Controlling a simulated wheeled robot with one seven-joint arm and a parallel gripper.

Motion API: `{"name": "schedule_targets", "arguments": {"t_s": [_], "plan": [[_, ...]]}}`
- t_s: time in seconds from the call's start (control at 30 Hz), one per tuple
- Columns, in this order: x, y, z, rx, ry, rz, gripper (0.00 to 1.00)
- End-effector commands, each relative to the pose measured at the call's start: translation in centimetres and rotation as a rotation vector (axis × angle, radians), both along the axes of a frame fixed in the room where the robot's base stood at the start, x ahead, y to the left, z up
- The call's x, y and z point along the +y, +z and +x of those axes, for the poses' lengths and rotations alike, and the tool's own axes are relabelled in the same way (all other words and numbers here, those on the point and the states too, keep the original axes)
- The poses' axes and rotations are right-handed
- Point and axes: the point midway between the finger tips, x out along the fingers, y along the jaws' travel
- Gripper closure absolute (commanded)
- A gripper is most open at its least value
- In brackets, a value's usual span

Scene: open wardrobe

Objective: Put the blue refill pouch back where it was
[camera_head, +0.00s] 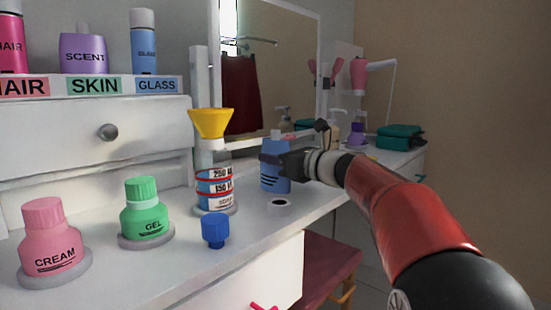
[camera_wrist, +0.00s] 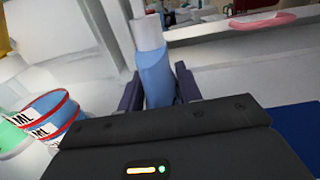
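The blue refill pouch (camera_head: 274,180) has dark stripes on its front. It is at the right part of the white counter, behind a white disc with a dark centre (camera_head: 279,203). In the wrist view the blue pouch (camera_wrist: 157,78) shows a pale top and lies between my two dark fingers. My gripper (camera_head: 272,158) reaches in from the right and appears shut on the pouch, a finger crossing its upper front. It also shows in the wrist view (camera_wrist: 158,88). I cannot tell whether the pouch's base touches the counter.
Left of the pouch stands a striped measuring container (camera_head: 215,188) under a yellow funnel (camera_head: 211,123). A blue cap (camera_head: 215,231), the green GEL jar (camera_head: 146,212) and the pink CREAM jar (camera_head: 52,242) stand on the counter. A mirror (camera_head: 290,60) rises behind.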

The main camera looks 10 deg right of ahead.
Motion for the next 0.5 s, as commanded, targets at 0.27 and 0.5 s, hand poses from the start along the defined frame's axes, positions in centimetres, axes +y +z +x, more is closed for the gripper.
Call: {"name": "schedule_targets", "arguments": {"t_s": [0.27,0.5], "plan": [[-0.01,-0.04,0.01,0.001,0.000,0.001,0.43],[-0.14,0.19,-0.12,0.001,-0.001,0.001,0.43]]}}
